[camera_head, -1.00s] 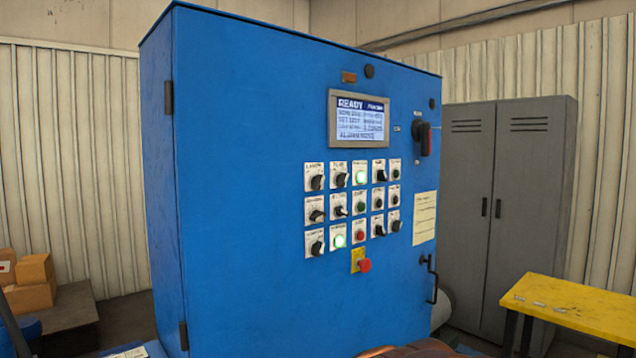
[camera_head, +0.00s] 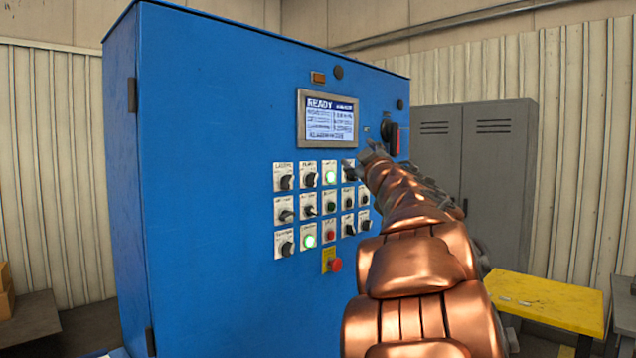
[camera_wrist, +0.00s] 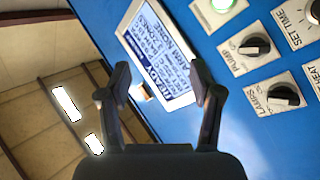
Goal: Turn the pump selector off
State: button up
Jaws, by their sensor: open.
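The pump selector (camera_head: 310,180) is a black knob on a white plate labelled PUMP, second from the left in the top row on the blue cabinet. In the wrist view the pump selector (camera_wrist: 254,46) shows right of my gripper, apart from it. I cannot tell which setting its knob points to. My gripper (camera_wrist: 161,82) is open and empty, its two dark fingers framing the display's edge. In the head view my gripper (camera_head: 370,149) is in front of the panel, right of the display, at the end of my copper-coloured arm.
The lamps selector (camera_wrist: 284,96) sits next to the pump selector, with a lit green button (camera_wrist: 222,5) on the other side. The display (camera_head: 328,119) reads READY. A red emergency button (camera_head: 335,265) sticks out below. A yellow table (camera_head: 545,305) and grey lockers (camera_head: 499,170) stand right.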

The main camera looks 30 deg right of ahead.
jog(key=w+a+n+t+y, duration=0.1)
jog(key=w+n+y, duration=0.1)
jog(key=n+y, duration=0.3)
jog(key=n+g+y, duration=0.3)
jog(key=n+y, duration=0.3)
jog(key=y, duration=0.1)
send_near(315, 180)
jog(key=w, duration=0.1)
jog(key=shift+p+x, duration=0.6)
jog(key=shift+x, duration=3.35)
jog(key=shift+c, duration=0.2)
